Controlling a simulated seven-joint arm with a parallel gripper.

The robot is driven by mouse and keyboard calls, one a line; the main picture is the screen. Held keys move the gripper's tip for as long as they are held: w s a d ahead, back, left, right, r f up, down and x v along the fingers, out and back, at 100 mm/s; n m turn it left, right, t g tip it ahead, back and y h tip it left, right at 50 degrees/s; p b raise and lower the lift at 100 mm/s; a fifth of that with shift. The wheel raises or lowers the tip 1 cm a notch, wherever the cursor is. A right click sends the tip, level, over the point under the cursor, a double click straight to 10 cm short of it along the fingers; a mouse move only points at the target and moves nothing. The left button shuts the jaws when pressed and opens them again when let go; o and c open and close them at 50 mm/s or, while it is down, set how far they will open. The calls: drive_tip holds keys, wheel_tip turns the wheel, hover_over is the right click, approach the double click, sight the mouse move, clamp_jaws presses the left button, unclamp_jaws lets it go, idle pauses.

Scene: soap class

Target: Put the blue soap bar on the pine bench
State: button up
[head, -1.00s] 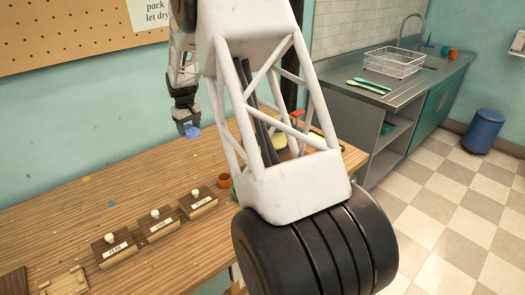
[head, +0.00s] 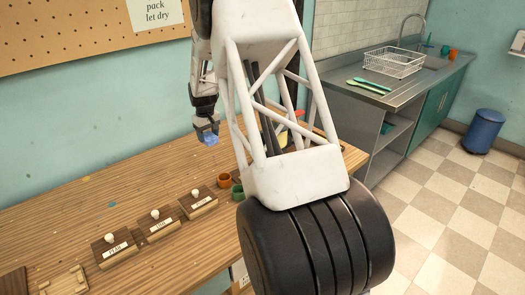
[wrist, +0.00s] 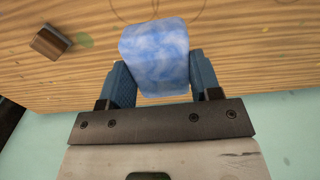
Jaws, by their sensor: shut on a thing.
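The blue soap bar (head: 209,138) is a small marbled blue block. My gripper (head: 207,127) is shut on it and holds it above the far side of the wooden bench (head: 110,206). In the wrist view the soap bar (wrist: 154,57) sits between the two blue finger pads of my gripper (wrist: 158,82). The striped wood of the bench (wrist: 260,60) shows behind it. A gap between soap and bench seems to show in the head view. My own arm hides part of the bench's right end.
Several wooden boxes with white knobs and labels, one reading PEAR (head: 115,248), stand along the bench front. An orange cup (head: 224,181) and a green cup (head: 238,191) stand right of them. A small brown block (wrist: 50,42) shows in the wrist view. The bench's left-middle is clear.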

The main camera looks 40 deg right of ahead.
hover_over(212, 161)
drive_tip(key=shift+f, duration=3.1)
drive_tip(key=shift+w+f, duration=0.1)
drive_tip(key=shift+f, duration=1.75)
drive_tip(key=shift+f, duration=0.1)
drive_tip(key=o, duration=1)
drive_tip(key=shift+c, duration=0.2)
